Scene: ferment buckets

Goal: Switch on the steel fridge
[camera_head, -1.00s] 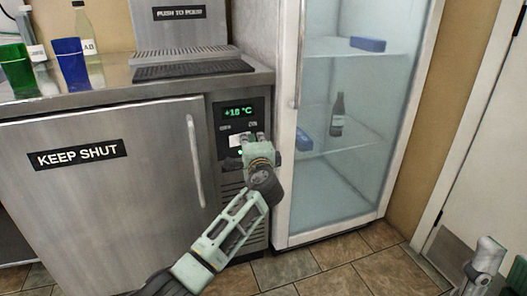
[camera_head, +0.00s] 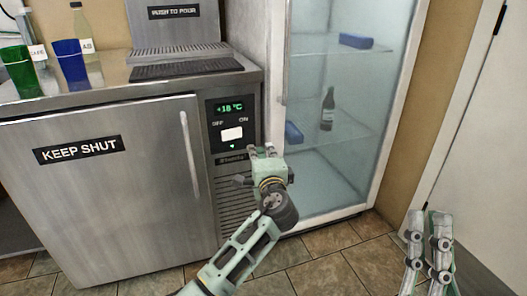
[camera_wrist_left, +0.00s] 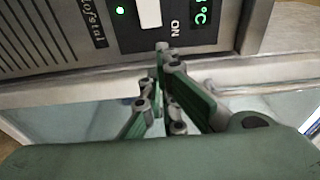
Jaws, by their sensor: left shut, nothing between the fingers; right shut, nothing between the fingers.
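The steel fridge (camera_head: 120,190) stands at the left, its door marked KEEP SHUT and closed. Its dark control panel (camera_head: 222,147) carries a green +18 °C display (camera_head: 230,107), OFF and ON labels and a white rocker switch (camera_head: 231,134). A small green lamp (camera_head: 232,146) below the switch is lit; it also shows in the left wrist view (camera_wrist_left: 120,11). Which way the rocker tilts I cannot tell. My left gripper (camera_head: 263,150) is shut and empty, just right of and below the switch, apart from it. My right gripper (camera_head: 430,217) is shut and empty at the lower right.
A glass-door cooler (camera_head: 335,120) stands right of the fridge, with a bottle and blue boxes inside. On the counter are a green cup (camera_head: 20,72), a blue cup (camera_head: 72,66), bottles and a drip tray (camera_head: 186,68). Open tiled floor (camera_head: 330,240) lies in front.

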